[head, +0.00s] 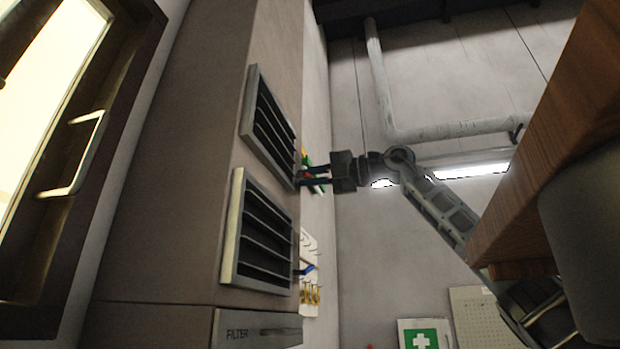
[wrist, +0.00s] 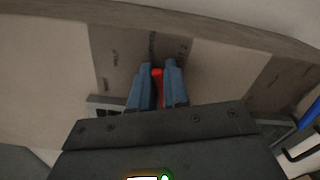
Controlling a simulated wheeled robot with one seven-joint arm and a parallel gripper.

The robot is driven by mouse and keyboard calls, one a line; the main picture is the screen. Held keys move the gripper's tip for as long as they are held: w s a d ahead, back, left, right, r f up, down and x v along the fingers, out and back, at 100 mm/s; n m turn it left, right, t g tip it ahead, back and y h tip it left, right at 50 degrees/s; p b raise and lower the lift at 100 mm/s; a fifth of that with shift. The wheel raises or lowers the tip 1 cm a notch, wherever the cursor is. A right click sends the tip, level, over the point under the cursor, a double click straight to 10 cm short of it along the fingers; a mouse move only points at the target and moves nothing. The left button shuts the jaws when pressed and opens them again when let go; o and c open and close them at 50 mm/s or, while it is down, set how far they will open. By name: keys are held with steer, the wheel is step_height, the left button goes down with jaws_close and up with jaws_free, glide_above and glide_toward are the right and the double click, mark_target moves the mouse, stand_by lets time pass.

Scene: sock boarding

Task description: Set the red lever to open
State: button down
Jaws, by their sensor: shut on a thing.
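The red lever (wrist: 157,88) shows in the wrist view as a narrow red piece between the two blue-grey fingers of my gripper (wrist: 158,68). The fingers are shut on it, and they hide its sides and most of its length. In the head view my gripper (head: 302,176) reaches left to the side of the large beige cabinet (head: 205,140), by the upper vent. Small green, yellow and red bits show around the fingertips there, too small to tell apart. Lettering on the panel beside the lever in the wrist view is too blurred to read.
Two slatted vents, an upper one (head: 268,128) and a lower one (head: 258,235), are on the cabinet front. Below my gripper, a blue piece (head: 306,270) and several yellow hooks (head: 311,293) stick out. A wooden surface (head: 545,150) overhangs at the right. A pipe (head: 450,129) runs along the back wall.

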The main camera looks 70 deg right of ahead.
stand_by(0.3)
steer(key=c, duration=1.2)
jaws_free()
steer(key=shift+s, duration=0.1)
steer(key=s+b, duration=0.1)
steer(key=s, duration=0.6)
steer(key=shift+s+d+b, duration=0.3)
steer(key=shift+d+b, duration=0.05)
steer(key=shift+b, duration=0.05)
